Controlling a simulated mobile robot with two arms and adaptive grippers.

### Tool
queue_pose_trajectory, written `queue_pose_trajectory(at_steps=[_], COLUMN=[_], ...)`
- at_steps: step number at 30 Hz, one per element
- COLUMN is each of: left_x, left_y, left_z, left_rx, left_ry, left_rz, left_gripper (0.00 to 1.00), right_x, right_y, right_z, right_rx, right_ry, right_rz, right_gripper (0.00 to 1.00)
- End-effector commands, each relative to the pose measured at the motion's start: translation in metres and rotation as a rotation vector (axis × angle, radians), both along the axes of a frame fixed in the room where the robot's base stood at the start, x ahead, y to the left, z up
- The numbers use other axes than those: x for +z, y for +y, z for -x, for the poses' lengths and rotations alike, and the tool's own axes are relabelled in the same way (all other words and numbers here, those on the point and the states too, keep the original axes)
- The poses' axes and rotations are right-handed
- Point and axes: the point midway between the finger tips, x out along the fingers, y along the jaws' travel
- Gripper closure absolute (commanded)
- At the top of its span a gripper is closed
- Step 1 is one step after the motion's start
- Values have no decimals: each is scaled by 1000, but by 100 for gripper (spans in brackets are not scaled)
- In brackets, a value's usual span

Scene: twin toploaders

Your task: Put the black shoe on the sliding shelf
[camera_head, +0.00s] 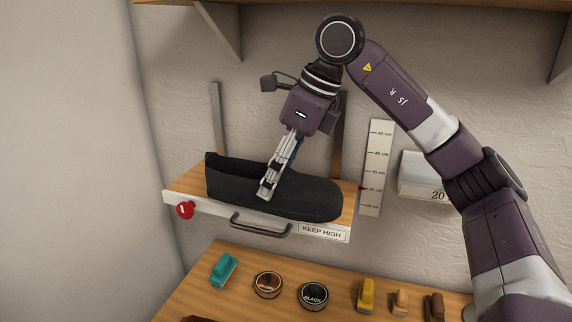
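The black shoe (315,199) is at the sliding shelf (184,200), toe to the right and heel to the left. Its sole looks level with the wooden top, near the front edge; I cannot tell whether it rests fully on it. My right gripper (268,190) points down at the middle of the shoe, its fingers against the near side wall. The fingers overlap in this view, so whether they pinch the wall is unclear. My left gripper is not in view.
The shelf has a front handle (260,228), a red knob (185,210) and a "KEEP HIGH" label. A ruler (376,168) is on the wall to the right. Below, a bench (200,300) holds a teal brush (223,270), polish tins (313,296) and small blocks.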

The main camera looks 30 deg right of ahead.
Motion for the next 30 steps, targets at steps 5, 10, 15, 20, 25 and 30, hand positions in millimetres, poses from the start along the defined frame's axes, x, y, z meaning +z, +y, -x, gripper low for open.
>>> queue_pose_trajectory(at_steps=[5,10,15,20,25,30], left_x=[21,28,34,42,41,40], left_y=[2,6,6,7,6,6], left_z=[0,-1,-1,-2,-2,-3], left_rx=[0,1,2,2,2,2], left_ry=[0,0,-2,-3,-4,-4], left_rz=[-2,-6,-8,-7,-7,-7], left_gripper=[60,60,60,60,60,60], right_x=[4,3,-10,-30,-35,-35], right_y=[-33,-49,-53,-52,-51,-51], right_z=[-29,-44,-46,-45,-46,-46], right_rx=[-4,0,1,1,1,1], right_ry=[0,-2,1,-1,-5,-4], right_rz=[-2,-2,2,1,-1,0], right_gripper=[75,75,75,75,75,75])
